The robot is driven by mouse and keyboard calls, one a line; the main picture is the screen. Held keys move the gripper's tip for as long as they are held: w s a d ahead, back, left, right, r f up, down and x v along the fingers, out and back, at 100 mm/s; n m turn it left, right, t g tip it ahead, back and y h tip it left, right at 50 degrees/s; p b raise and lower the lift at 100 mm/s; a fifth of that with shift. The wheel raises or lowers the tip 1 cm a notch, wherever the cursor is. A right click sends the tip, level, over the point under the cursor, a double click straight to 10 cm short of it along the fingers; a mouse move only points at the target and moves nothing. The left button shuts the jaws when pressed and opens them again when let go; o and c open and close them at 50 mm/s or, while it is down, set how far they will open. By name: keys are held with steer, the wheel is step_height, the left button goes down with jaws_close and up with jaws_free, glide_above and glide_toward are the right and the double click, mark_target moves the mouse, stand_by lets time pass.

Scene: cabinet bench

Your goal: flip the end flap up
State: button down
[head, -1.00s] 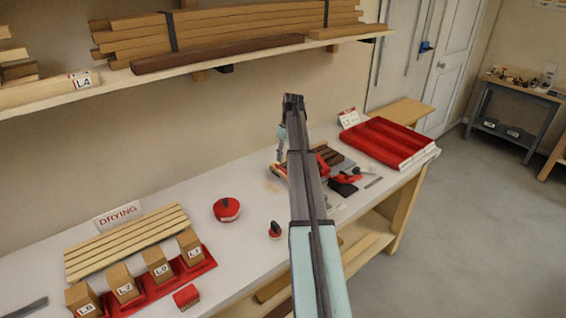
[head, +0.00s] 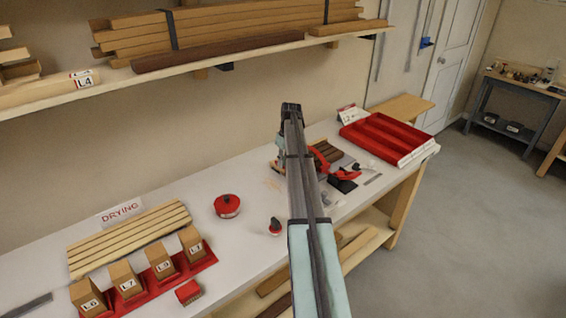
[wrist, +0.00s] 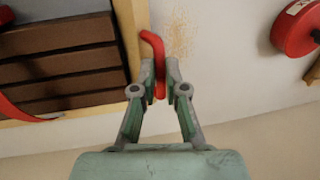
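A wooden frame holding several dark strips lies on the bench; the strips (head: 327,154) show beside my arm in the head view, and the frame (wrist: 130,35) and strips (wrist: 70,75) fill the left of the wrist view. A bent red handle (wrist: 152,42) stands at the frame's edge. My gripper (wrist: 160,72) has its fingers close on both sides of this handle and looks shut on it. In the head view my arm hides most of the gripper. A flat wooden leaf (head: 403,107) lies level at the bench's far end; I cannot tell whether it is the end flap.
A red compartment tray (head: 385,138) stands near the bench's far end. Red tools (head: 342,170) lie beside the frame. A round red tin (head: 227,206) and a red-based knob (head: 275,226) stand nearer. A loaded shelf (head: 200,62) overhangs the back.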

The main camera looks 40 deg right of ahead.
steer(key=shift+d, duration=0.1)
steer(key=d+b, duration=0.3)
steer(key=d, duration=0.1)
steer(key=shift+f, duration=0.15)
steer(key=shift+s, duration=0.1)
steer(key=c, duration=1.2)
jaws_free()
steer(key=shift+d, duration=0.25)
steer(key=shift+d+f, duration=0.15)
steer(key=shift+d, duration=0.05)
steer(key=shift+a, duration=0.15)
steer(key=shift+r, duration=0.3)
step_height(320, 180, up, 12)
steer(key=d, duration=0.2)
steer(key=shift+f, duration=0.25)
